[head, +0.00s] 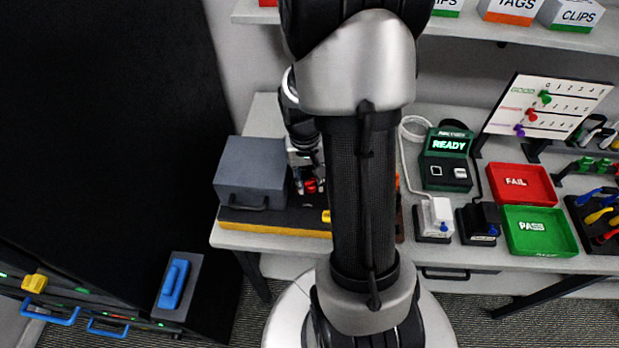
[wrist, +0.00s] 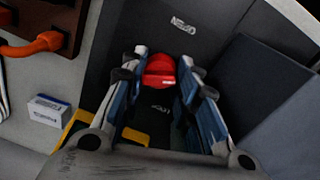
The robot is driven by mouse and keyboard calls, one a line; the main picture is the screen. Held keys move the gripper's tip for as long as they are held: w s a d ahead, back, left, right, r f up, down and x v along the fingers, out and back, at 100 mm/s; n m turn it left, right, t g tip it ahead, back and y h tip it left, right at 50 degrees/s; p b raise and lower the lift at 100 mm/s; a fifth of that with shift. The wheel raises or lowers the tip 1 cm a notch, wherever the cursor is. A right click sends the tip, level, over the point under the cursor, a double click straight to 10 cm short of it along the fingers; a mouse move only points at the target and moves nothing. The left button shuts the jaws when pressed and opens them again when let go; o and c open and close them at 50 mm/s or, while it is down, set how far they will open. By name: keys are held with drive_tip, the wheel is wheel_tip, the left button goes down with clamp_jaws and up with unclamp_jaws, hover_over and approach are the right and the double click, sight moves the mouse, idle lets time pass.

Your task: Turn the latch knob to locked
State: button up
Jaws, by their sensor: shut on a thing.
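The red latch knob (wrist: 159,72) sits on a dark panel (wrist: 128,40) with white lettering on both sides of it, too small and angled to read surely. My gripper (wrist: 163,60) is shut on the knob, with one finger on each side of it. In the head view the red knob (head: 313,186) shows at the tip of my gripper (head: 307,181), just right of the grey box. My arm hides part of the panel there. I cannot tell which marking the knob points to.
A grey box (head: 250,165) with a handle stands left of the knob. A yellow edge (head: 270,228) runs along the panel's front. In the wrist view an orange cable (wrist: 35,45) and a small white box (wrist: 47,110) lie left. A READY tester (head: 447,160) stands right.

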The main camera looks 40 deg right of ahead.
drive_tip(key=m, duration=0.4)
drive_tip(key=shift+m, duration=0.4)
idle(0.4)
drive_tip(key=o, duration=1.1)
